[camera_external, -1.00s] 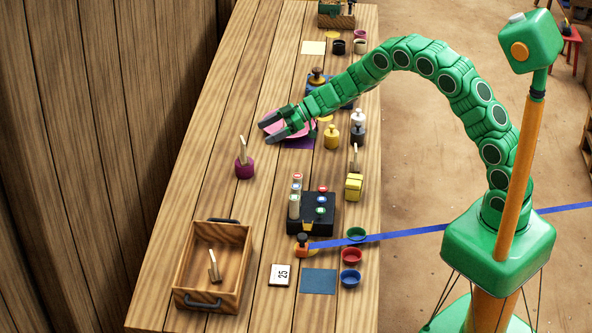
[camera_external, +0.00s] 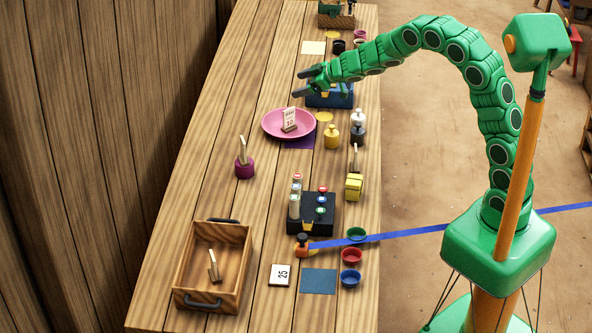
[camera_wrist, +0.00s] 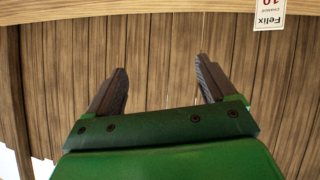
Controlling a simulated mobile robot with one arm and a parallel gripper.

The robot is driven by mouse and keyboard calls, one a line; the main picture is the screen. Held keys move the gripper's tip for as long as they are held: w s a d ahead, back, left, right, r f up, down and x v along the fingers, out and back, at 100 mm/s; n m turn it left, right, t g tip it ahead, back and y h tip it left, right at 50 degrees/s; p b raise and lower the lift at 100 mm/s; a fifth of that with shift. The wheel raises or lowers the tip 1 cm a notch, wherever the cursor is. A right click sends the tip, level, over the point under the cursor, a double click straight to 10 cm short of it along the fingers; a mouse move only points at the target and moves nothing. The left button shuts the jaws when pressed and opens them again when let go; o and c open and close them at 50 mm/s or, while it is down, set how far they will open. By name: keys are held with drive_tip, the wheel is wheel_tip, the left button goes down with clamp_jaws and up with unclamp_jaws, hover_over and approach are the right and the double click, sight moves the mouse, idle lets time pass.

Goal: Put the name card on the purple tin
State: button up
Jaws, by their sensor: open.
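The purple tin (camera_external: 244,170) stands on the left half of the table. A thin upright cream piece, seen nearly edge-on, stands on its top; I cannot read it. A white card (camera_external: 289,118) marked 10 stands upright in a small base on the pink dish (camera_external: 272,130). In the wrist view a card (camera_wrist: 270,14) reading "Felix" and "10" shows upside down at the top edge, apart from my fingers; it looks like the same card. My gripper (camera_external: 300,85) is open and empty, above the table behind the dish. It also shows in the wrist view (camera_wrist: 160,85).
Similar upright pieces stand on the yellow block (camera_external: 354,188) and in the wooden tray (camera_external: 178,300). A black rack (camera_external: 312,226), yellow (camera_external: 331,138) and dark weights, and several small bowls line the right side. The table between the purple tin and the tray is clear.

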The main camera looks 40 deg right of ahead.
drive_tip(key=s+d+r+m+h, duration=0.2)
drive_tip(key=s+d+r+h, duration=0.15)
drive_tip(key=d, duration=0.35)
drive_tip(key=s+d+r+m+h, duration=0.2)
drive_tip(key=s+d, duration=0.2)
drive_tip(key=d, duration=0.3)
drive_tip(key=s+d+m+g+h, duration=0.3)
drive_tip(key=s+d, duration=0.5)
drive_tip(key=s, duration=0.6)
drive_tip(key=s+a+f+m+g+y, duration=0.1)
drive_tip(key=s+g, duration=0.8)
drive_tip(key=s, duration=2.8)
drive_tip(key=shift+a+m+y, duration=0.5)
drive_tip(key=shift+a+y, duration=0.35)
drive_tip(key=shift+a, duration=0.15)
